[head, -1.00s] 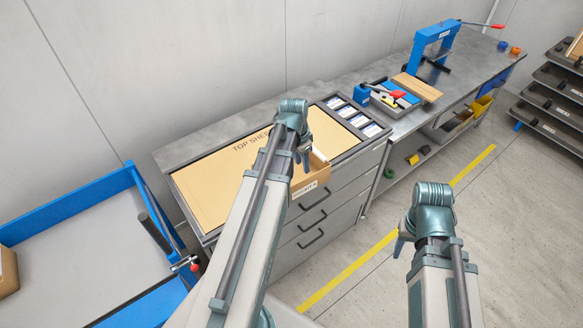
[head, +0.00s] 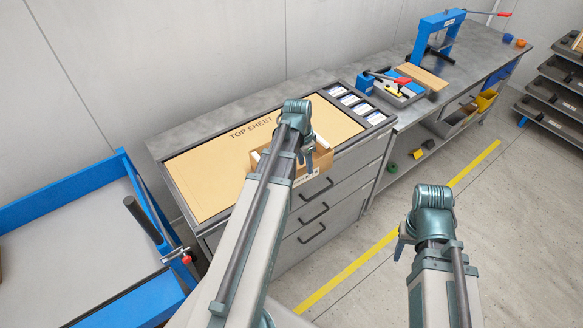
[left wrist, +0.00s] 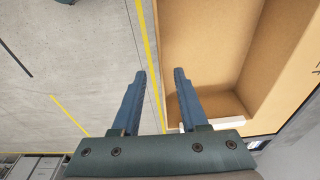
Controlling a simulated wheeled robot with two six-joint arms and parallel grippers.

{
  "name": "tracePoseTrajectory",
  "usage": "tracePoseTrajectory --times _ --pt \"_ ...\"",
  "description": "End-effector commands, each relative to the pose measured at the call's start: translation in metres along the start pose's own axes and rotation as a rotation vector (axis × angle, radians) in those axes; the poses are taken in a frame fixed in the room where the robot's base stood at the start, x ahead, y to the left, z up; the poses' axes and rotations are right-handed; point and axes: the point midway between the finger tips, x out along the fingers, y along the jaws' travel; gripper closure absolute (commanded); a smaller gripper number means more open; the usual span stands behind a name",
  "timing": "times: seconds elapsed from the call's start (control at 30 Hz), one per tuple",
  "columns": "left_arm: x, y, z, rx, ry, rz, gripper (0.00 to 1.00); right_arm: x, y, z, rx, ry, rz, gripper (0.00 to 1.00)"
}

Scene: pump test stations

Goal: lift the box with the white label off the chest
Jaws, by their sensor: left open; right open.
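An open-topped cardboard box (head: 321,162) sits on the front part of the chest's top, partly hidden behind my left arm. A white label shows on its front side. My left gripper (head: 306,150) is over the box in the head view. In the left wrist view my left gripper (left wrist: 160,85) is open, with the near edge of the box (left wrist: 205,45) between its fingers. The right finger is over the box's inside, the left one over the floor side; contact cannot be told. My right gripper (head: 402,243) is away from the chest, above the floor.
The chest (head: 210,230) has a tan top sheet (head: 215,175) and a tray of small labelled compartments (head: 350,98). A blue-edged cart (head: 150,300) stands at the left. A bench (head: 400,75) with a blue press (head: 437,35) continues to the right.

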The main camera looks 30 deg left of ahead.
Motion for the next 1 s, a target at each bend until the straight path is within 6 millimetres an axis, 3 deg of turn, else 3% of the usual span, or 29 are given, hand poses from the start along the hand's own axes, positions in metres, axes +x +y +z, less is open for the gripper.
tracePoseTrajectory --times 0.27,0.7,0.97,1.0 --pt "0.006 0.0 0.0 0.0 0.0 0.0 0.57 0.006 -0.001 0.0 0.0 0.0 0.0 0.5" --pt "0.053 -0.001 -0.001 0.0 0.0 0.0 0.57 0.052 -0.005 -0.003 0.002 0.0 0.0 0.5" --pt "0.052 -0.001 -0.002 0.0 0.0 0.0 0.57 0.051 -0.005 -0.003 0.002 0.0 0.0 0.5" --pt "0.052 -0.001 -0.002 0.0 0.0 0.0 0.6 0.051 -0.005 -0.003 0.002 0.0 0.0 0.5"
